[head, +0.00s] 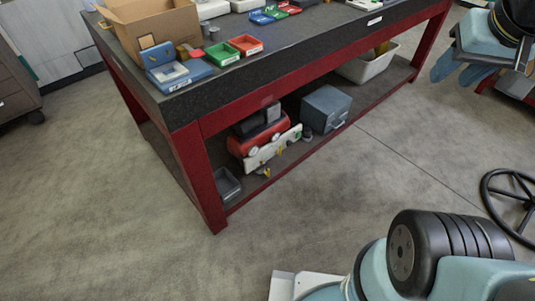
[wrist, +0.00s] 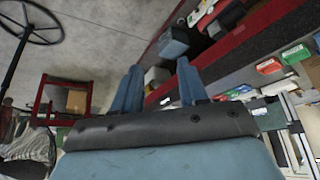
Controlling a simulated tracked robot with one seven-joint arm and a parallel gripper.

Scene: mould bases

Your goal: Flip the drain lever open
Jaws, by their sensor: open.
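A red compressor-like tank (head: 248,143) with a black top sits on the lower shelf of the bench, with a pale panel (head: 270,148) in front of it. Small yellow parts (head: 264,171) show by the panel's lower edge; they are too small to tell whether one is the drain lever or how it is set. My gripper (head: 461,69) is at the upper right of the head view, out over the floor, well apart from the tank. In the wrist view my gripper (wrist: 160,88) has its two blue fingers spread with nothing between them.
The dark-topped bench (head: 330,45) has red legs and holds a cardboard box (head: 160,30), a green bin (head: 221,54) and a red bin (head: 245,44). A grey box (head: 326,107) and a white tub (head: 368,66) share the shelf. A black handwheel (head: 512,200) stands right. Floor before the bench is clear.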

